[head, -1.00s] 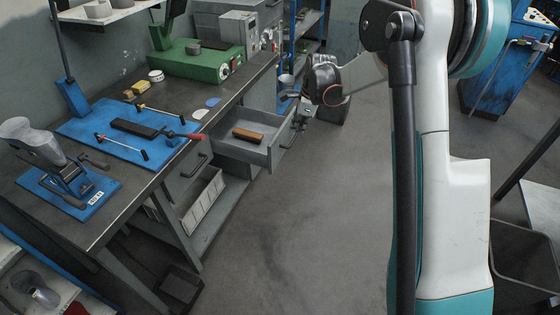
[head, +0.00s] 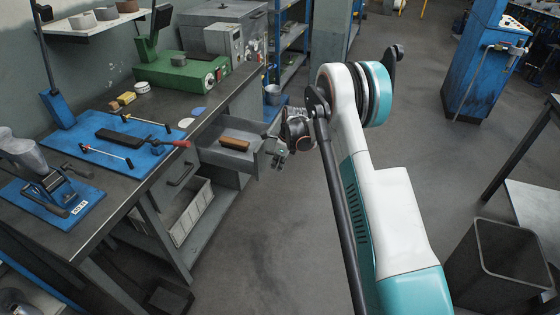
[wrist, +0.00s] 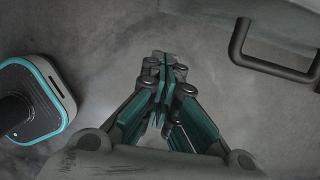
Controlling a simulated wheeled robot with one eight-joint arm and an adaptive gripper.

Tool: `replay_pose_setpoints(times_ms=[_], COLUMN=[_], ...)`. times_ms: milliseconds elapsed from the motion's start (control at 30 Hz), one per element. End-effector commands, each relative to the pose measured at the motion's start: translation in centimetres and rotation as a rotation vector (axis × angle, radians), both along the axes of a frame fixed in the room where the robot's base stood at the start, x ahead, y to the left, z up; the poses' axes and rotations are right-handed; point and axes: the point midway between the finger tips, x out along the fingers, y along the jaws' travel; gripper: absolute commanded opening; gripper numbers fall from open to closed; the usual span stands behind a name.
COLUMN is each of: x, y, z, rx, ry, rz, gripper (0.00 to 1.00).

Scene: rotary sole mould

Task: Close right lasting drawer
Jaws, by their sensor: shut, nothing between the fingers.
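The right lasting drawer (head: 218,158) is a grey metal drawer pulled out of the bench, with a brown block (head: 235,144) lying in it. My gripper (head: 279,157) is just outside the drawer's front, partly hidden by my wrist in the head view. In the wrist view my gripper (wrist: 167,65) has its teal fingers together and empty, over the grey floor. The drawer's dark bar handle (wrist: 272,66) is to the right of the fingertips, apart from them, on the grey front panel (wrist: 285,18). I cannot tell whether any finger touches the drawer.
The closed left drawer's handle (head: 181,173) is on the bench front. The bench top holds a blue mat (head: 120,158) with tools and a green machine (head: 190,75). A dark bin (head: 497,262) stands at right. The floor (head: 290,235) before the bench is clear.

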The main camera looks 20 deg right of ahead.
Motion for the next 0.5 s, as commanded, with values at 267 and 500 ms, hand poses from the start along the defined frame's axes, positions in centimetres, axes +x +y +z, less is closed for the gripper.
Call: replay_pose_setpoints(times_ms=[267,500], x=[1.7,2.6], y=[2.4,3.7], z=[-2.4,-2.2], rx=[0.0,0.0], ry=[0.0,0.0], rz=[0.002,0.001], gripper=[0.0,0.0])
